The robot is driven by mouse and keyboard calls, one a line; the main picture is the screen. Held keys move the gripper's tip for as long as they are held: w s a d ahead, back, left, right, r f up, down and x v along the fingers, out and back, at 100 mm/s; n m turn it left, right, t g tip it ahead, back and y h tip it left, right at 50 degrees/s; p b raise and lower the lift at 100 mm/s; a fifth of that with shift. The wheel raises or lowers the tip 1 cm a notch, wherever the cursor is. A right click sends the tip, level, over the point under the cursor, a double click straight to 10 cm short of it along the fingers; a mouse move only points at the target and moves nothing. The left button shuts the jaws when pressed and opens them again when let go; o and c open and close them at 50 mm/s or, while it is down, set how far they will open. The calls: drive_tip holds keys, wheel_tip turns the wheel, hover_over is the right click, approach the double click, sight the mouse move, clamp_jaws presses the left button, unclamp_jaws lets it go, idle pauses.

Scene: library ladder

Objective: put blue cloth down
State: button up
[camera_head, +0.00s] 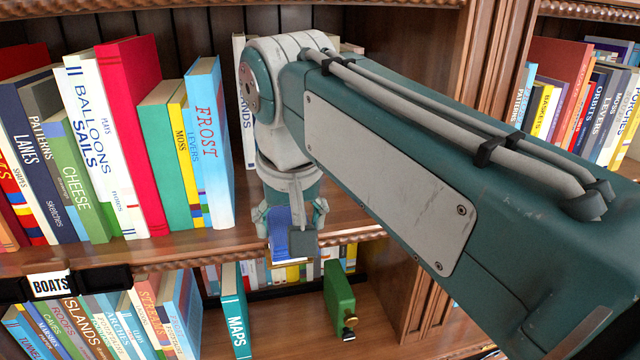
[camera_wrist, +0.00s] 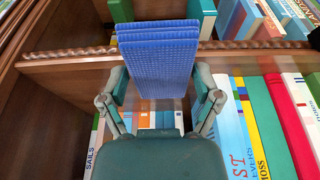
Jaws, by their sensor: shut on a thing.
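The blue cloth (camera_wrist: 158,60) is a folded, ribbed stack held between the fingers of my gripper (camera_wrist: 160,95) in the wrist view. In the head view my gripper (camera_head: 291,228) hangs at the front edge of the upper shelf, with the blue cloth (camera_head: 285,238) showing partly between its fingers. The gripper is shut on the cloth. My arm hides part of the shelf behind it. I cannot tell whether the cloth touches the shelf.
Books such as the blue FROST book (camera_head: 208,140) stand left of my gripper on the upper shelf (camera_head: 180,248). Below, the lower shelf (camera_head: 285,310) has bare room between a teal MAPS book (camera_head: 235,312) and a green object (camera_head: 339,298). A BOATS label (camera_head: 50,284) sits at left.

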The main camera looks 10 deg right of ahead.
hover_over(337, 202)
drive_tip(key=s, duration=0.1)
drive_tip(key=shift+w+f, duration=0.15)
drive_tip(key=shift+w, duration=0.05)
drive_tip(key=shift+f, duration=1.6)
drive_tip(key=shift+f, duration=0.1)
drive_tip(key=o, duration=0.8)
